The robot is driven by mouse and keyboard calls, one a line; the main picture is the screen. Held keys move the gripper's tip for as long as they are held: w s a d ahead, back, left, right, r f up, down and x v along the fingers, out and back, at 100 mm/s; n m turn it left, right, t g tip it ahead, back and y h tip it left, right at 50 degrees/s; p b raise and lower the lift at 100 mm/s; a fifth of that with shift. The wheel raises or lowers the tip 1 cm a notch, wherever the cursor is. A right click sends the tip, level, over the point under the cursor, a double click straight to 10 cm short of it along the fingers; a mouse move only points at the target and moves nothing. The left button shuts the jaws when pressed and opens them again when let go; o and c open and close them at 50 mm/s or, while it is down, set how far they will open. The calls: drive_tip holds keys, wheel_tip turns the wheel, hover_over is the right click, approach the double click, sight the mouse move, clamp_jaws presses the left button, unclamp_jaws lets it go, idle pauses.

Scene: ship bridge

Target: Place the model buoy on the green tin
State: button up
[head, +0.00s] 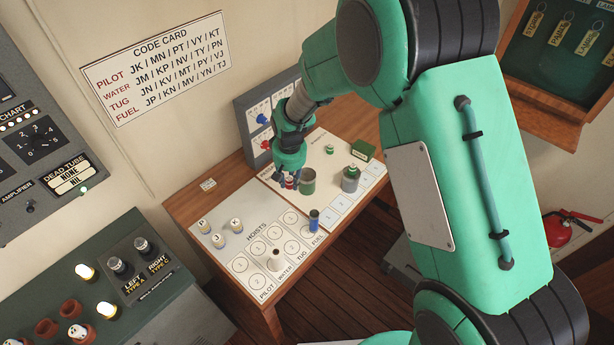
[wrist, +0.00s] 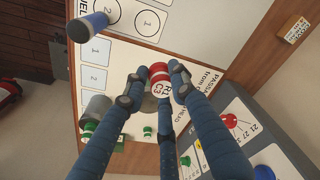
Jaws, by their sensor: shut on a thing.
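The model buoy, red with a white band marked "R1 C3" (wrist: 160,78), is between the fingers of my gripper (wrist: 160,84) in the wrist view. In the head view my gripper (head: 289,178) is low over the table, shut on the red buoy, which is mostly hidden by the fingers. The green tin (head: 308,183) stands just right of my gripper in the head view. A gap between buoy and tin is hard to judge. I cannot make out the green tin surely in the wrist view.
A grey tin (head: 350,181) with a small green piece on top stands to the right, near a green box (head: 363,149). A blue cylinder (head: 314,219) and a white-and-brown piece (head: 275,261) stand in front. Several pale labelled pieces are left. An upright switch panel (head: 262,120) borders the back.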

drive_tip(key=s+d+b, duration=0.1)
drive_tip(key=s+d, duration=0.6)
drive_tip(key=d, duration=0.3)
drive_tip(key=shift+r+n, duration=0.25)
drive_tip(key=shift+n, duration=0.05)
drive_tip(key=shift+w, duration=0.1)
hover_over(307, 174)
drive_tip(key=shift+s+f, duration=0.2)
drive_tip(key=shift+f, duration=0.55)
drive_tip(key=shift+f, duration=1.75)
drive_tip(key=shift+f, duration=0.1)
drive_tip(key=o, duration=0.8)
drive_tip(key=shift+o, duration=0.2)
